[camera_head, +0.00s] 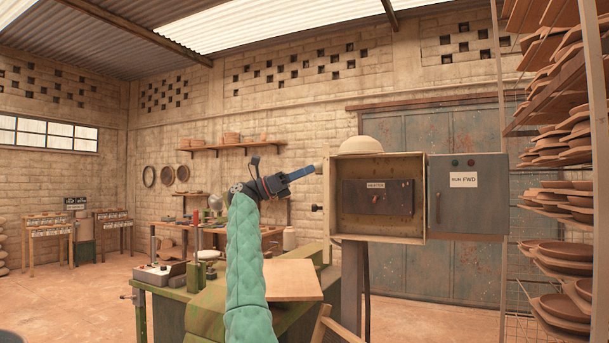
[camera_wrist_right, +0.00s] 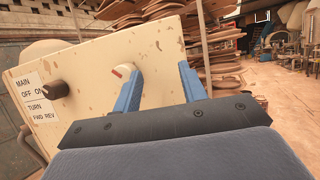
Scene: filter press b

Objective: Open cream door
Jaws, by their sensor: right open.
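A cream box (camera_head: 334,215) stands on a post right of centre in the head view. Its front is open, showing a dark panel (camera_head: 360,198) labelled MASTER inside. A grey panel (camera_head: 468,215) labelled RUN FWD, with a handle and small lamps, adjoins its right edge; I cannot tell whether it is the box's swung-back door. My right gripper (camera_head: 318,168) is at the box's left side. A dark knob (camera_wrist_right: 55,89) is farther left. My left gripper is not in view.
A green bench with a wooden board (camera_head: 292,280) is below the box. Racks of clay dishes (camera_head: 565,250) stand at the right. A large grey metal door (camera_head: 405,270) is in the back wall. Open floor (camera_head: 75,305) lies at the left.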

